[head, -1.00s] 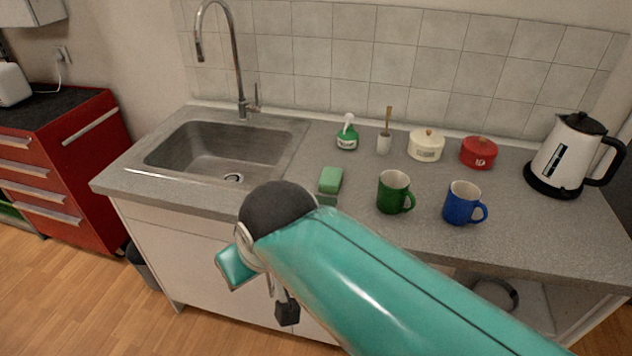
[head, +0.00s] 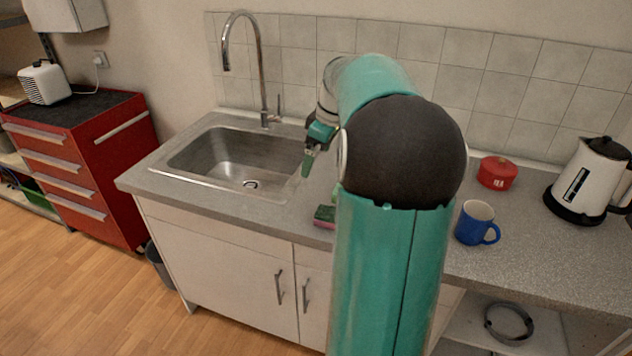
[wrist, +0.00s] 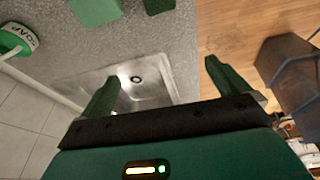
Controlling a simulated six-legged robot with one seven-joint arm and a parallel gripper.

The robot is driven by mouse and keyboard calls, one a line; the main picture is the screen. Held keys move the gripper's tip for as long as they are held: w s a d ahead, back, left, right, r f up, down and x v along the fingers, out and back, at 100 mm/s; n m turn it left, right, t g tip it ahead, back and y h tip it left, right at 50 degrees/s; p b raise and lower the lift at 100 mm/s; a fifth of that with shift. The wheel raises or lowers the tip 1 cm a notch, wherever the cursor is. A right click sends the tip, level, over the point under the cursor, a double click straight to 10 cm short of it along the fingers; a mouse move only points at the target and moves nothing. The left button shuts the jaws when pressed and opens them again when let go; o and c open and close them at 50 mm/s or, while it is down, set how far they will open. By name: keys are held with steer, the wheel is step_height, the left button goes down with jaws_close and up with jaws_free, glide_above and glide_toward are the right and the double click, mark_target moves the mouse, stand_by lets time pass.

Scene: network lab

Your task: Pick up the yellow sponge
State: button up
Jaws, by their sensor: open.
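No yellow sponge shows in either view. A small green and pinkish sponge (head: 325,216) lies near the counter's front edge, left of my arm, in the head view. In the wrist view, a green block (wrist: 95,10) and a smaller green block (wrist: 158,5) lie on the counter at the top edge, partly cut off; they look like sponges. My gripper (head: 308,163) is above the counter near the sink's right side, pointing down. In the wrist view my gripper (wrist: 161,70) is open, with nothing between its fingers.
The sink (head: 235,160) is left of my gripper. A blue mug (head: 476,222), red pot (head: 497,172) and kettle (head: 582,180) stand to the right. A soap bottle (wrist: 15,40) is at the wrist view's left. My arm hides the middle of the counter.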

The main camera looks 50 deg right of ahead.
steer(key=s+d+f+t, duration=0.1)
steer(key=s+d+f, duration=0.15)
steer(key=d, duration=0.45)
steer(key=s+d+f, duration=0.2)
steer(key=s+d, duration=0.1)
steer(key=d, duration=0.4)
steer(key=shift+n+y, duration=0.3)
steer(key=shift+y, duration=0.1)
steer(key=x, duration=1.3)
steer(key=shift+w+a+f, duration=0.1)
steer(key=shift+a, duration=0.05)
steer(key=c, duration=1.1)
steer(key=shift+o, duration=0.2)
steer(key=shift+r, duration=0.65)
steer(key=s+a+r, duration=0.9)
steer(key=a+r, duration=0.1)
steer(key=r, duration=0.1)
steer(key=shift+a+r, duration=0.35)
